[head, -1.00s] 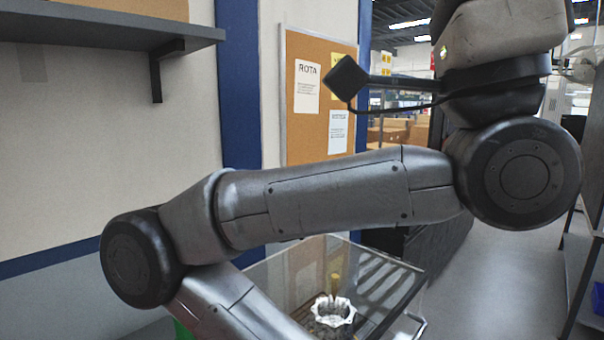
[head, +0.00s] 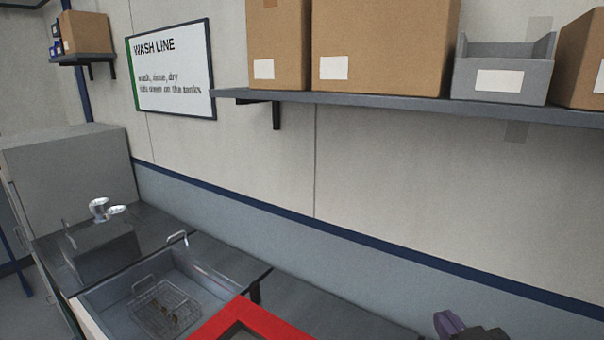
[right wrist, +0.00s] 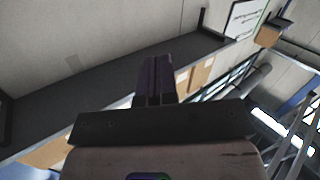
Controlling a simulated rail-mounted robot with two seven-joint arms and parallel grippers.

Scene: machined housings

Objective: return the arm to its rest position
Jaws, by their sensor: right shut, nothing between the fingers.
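My right gripper (head: 455,325) is only partly visible at the bottom edge of the head view, right of the middle, in front of the wall. In the right wrist view its dark purple fingers (right wrist: 157,80) lie side by side, closed, with nothing between them. My left gripper is not in view. The rest of my right arm is outside the head view.
An open tank (head: 90,297) with a wire basket (head: 166,308) inside stands at lower left. Shiny metal pieces (head: 99,208) sit behind it. A red frame (head: 205,325) is at bottom centre. A wall shelf (head: 400,103) holds cardboard boxes (head: 385,40) and a grey bin (head: 500,92).

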